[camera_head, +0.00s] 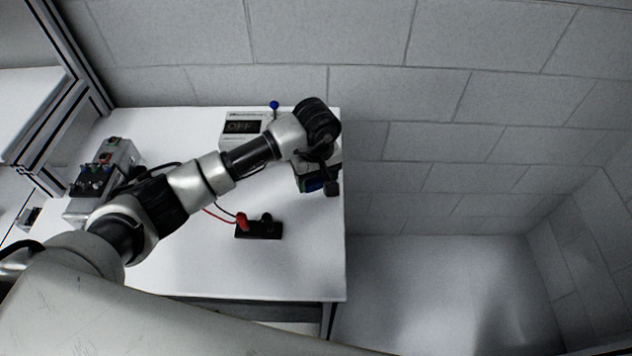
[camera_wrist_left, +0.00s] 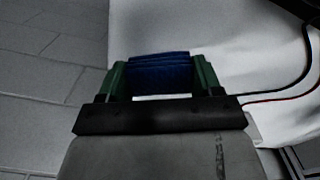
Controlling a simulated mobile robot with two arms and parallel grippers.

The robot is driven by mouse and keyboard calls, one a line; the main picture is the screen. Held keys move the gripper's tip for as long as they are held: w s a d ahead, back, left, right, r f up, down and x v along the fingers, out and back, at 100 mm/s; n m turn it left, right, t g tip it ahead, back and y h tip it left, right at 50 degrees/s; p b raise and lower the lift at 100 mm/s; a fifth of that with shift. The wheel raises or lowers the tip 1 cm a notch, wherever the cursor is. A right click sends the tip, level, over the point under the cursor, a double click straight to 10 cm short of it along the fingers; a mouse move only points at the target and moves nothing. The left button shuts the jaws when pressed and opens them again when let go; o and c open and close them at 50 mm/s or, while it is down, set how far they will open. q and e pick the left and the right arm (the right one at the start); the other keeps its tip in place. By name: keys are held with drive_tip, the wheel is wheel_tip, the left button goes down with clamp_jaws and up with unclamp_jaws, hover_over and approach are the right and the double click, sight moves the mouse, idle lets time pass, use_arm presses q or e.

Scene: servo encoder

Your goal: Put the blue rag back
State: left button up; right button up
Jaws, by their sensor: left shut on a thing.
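The blue rag (camera_wrist_left: 160,70) is a folded dark blue cloth between the two green fingers of my left gripper (camera_wrist_left: 160,76) in the left wrist view. The fingers touch it on both sides, so the gripper is shut on it. In the head view my left gripper (camera_head: 314,185) is at the right end of the white table, pointing down. I cannot tell whether the rag touches the table. My right gripper is not in view.
The white table (camera_head: 290,270) ends just right of the gripper. A box with an "OFF" display (camera_head: 240,127) stands behind my left arm. A black block with a red plug (camera_head: 258,229) lies in front, with wires. A switch box (camera_head: 105,165) stands at the left.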

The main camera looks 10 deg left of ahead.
sight(316, 186)
use_arm(q)
wheel_tip(316, 186, down, 2)
drive_tip(key=shift+f+p, duration=0.2)
drive_tip(key=shift+p, duration=0.2)
drive_tip(key=shift+f, duration=0.3)
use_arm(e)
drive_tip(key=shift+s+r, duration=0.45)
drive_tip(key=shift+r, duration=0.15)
use_arm(q)
drive_tip(key=shift+f, duration=0.1)
drive_tip(key=shift+f, duration=0.1)
drive_tip(key=o, duration=1)
drive_tip(key=shift+o, duration=0.2)
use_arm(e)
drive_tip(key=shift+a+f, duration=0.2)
